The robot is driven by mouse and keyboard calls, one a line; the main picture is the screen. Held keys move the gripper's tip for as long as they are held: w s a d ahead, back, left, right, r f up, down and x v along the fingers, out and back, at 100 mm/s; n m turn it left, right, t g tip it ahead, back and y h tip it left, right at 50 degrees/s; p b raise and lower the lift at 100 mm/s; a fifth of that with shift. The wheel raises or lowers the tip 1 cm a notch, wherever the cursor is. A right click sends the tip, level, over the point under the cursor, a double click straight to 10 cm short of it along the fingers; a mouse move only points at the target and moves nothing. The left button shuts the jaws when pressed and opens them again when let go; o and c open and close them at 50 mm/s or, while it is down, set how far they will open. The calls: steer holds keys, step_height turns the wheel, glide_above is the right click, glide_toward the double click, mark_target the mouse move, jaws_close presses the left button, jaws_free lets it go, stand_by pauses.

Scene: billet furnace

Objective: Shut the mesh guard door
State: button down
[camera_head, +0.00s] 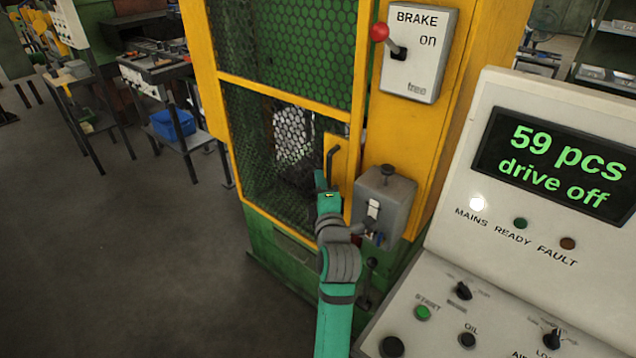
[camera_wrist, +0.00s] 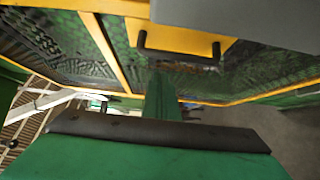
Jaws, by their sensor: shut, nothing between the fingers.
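The mesh guard door (camera_head: 285,98) has a yellow frame and dark mesh, on the front of the green and yellow machine. Its right edge lies close to the yellow post; I cannot tell whether a narrow gap remains. The dark bar handle (camera_head: 331,160) sits on a yellow plate at the door's right side. It also shows near the top of the wrist view (camera_wrist: 180,52). My gripper (camera_head: 320,180) is shut and empty, just below and left of the handle in the head view. In the wrist view its green finger (camera_wrist: 160,97) points toward the door, below the handle; contact is unclear.
A grey latch box (camera_head: 384,200) with a black knob is right of my gripper. The brake panel (camera_head: 418,50) with a red-knobbed lever is above it. The control console (camera_head: 540,190) stands at right. The floor (camera_head: 130,250) at left is clear.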

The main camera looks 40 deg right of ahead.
steer(key=v, duration=1)
steer(key=shift+s+a, duration=0.2)
steer(key=shift+s, duration=0.15)
